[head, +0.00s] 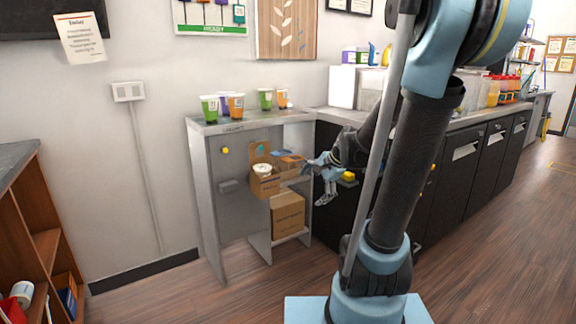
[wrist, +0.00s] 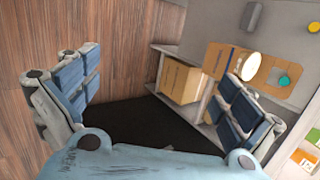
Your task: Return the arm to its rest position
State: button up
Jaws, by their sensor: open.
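My gripper (head: 324,178) is open and empty in the head view, in front of the right side of the grey cabinet. A white-lidded cup (head: 262,170) sits in a cardboard carrier (head: 265,187) in the cabinet, just left of my gripper. In the wrist view the cup (wrist: 243,63) is beyond the right finger, apart from it as far as I can tell.
The grey cabinet (head: 205,170) has several colored cups on top. A closed cardboard box (head: 288,216) stands on its lower shelf. A black counter (head: 470,170) runs along the right. A brown wooden shelf (head: 45,240) stands at the left. The wooden floor (head: 190,285) in front is clear.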

jog(key=s+d+f+n+h, duration=0.1)
jog(key=s+d+n, duration=0.2)
jog(key=s, duration=0.4)
jog(key=s+d+f+n+g+h, duration=0.1)
jog(key=s+d+f+n+h, duration=0.1)
jog(key=s, duration=0.5)
jog(key=s+d+f+n+g+h, duration=0.1)
jog(key=s+d+f+n+h, duration=0.1)
jog(key=s+d+n, duration=0.3)
jog(key=s+n, duration=0.1)
jog(key=s, duration=0.2)
jog(key=shift+f+n, duration=0.15)
jog(key=shift+n, duration=0.15)
jog(key=shift+d, duration=0.1)
jog(key=shift+w+f, duration=0.2)
jog(key=shift+w, duration=0.2)
